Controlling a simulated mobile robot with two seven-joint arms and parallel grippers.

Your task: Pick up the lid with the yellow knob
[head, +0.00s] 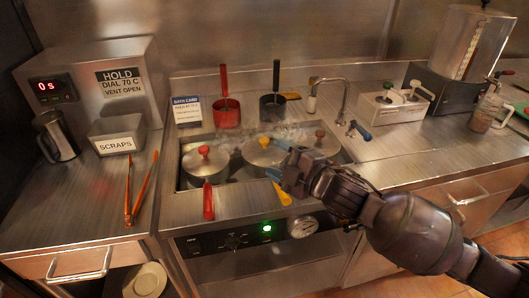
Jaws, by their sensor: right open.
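The lid with the yellow knob (252,155) sits in the middle of the sunken bath, on a pot whose yellow handle (284,196) points toward the front edge. Its yellow knob (264,142) stands up at the lid's centre. My right gripper (277,160) comes in from the right, with its blue-tipped fingers open over the right side of this lid, just right of the knob. I cannot tell whether the fingers touch the lid. The gripper hides the lid's right part. My left gripper is not in view.
A lid with a red knob (204,161) lies to the left, with a red handle (208,202) in front. A brown-knobbed lid (324,145) is to the right, partly behind my gripper. A faucet (344,98) and upright red and black pans (227,114) stand behind. Steam rises there.

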